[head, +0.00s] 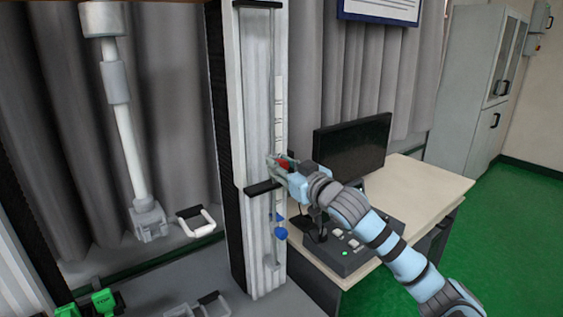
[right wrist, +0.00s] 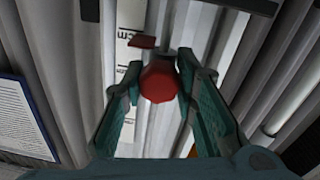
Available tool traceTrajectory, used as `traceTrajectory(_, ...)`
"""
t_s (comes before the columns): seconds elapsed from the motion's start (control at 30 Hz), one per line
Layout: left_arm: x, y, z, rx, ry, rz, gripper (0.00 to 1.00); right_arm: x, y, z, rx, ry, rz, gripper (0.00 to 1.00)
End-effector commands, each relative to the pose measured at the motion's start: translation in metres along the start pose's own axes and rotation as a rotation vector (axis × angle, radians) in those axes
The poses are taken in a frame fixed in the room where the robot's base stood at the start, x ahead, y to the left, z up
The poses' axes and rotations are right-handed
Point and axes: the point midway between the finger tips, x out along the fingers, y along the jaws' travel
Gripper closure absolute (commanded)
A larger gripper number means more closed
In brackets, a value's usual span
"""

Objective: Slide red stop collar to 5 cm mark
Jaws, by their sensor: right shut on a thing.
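The red stop collar (head: 284,163) is on the rod at the front of the tower's tall white column (head: 254,110). My right gripper (head: 277,162) is shut on it, and the fingers partly hide it in the head view. In the right wrist view, the red collar's rounded knob (right wrist: 159,82) sits between the two fingertips. A small red pointer (right wrist: 142,42) lies over the white scale strip (right wrist: 128,50), which bears "cm" lettering. I cannot read which mark the pointer is at. My left gripper is not in view.
A black bracket (head: 263,188) crosses the column just below my right gripper. A blue knob (head: 281,233) is lower on the rod. A monitor (head: 352,146) and a control box (head: 345,249) stand on the desk (head: 428,190) at right.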

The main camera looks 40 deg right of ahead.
Motion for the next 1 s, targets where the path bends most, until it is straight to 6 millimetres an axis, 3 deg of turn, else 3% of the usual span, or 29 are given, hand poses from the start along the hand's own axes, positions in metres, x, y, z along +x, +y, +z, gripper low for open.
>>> traceTrajectory(0.17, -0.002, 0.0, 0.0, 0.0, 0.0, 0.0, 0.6, 0.0, 0.001, -0.002, 0.001, -0.001, 0.001, 1.0)
traceTrajectory(0.2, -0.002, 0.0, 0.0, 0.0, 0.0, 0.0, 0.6, 0.0, 0.001, -0.002, 0.0, -0.001, 0.001, 0.69)
traceTrajectory(0.3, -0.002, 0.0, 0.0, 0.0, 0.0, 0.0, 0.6, 0.0, 0.001, -0.002, 0.0, 0.0, 0.001, 0.53)
traceTrajectory(0.67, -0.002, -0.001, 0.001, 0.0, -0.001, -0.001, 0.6, 0.0, 0.002, -0.008, -0.001, 0.002, 0.002, 0.52)
traceTrajectory(1.0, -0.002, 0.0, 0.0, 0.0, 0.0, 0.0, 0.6, 0.0, 0.014, -0.084, 0.003, 0.005, 0.002, 0.52)
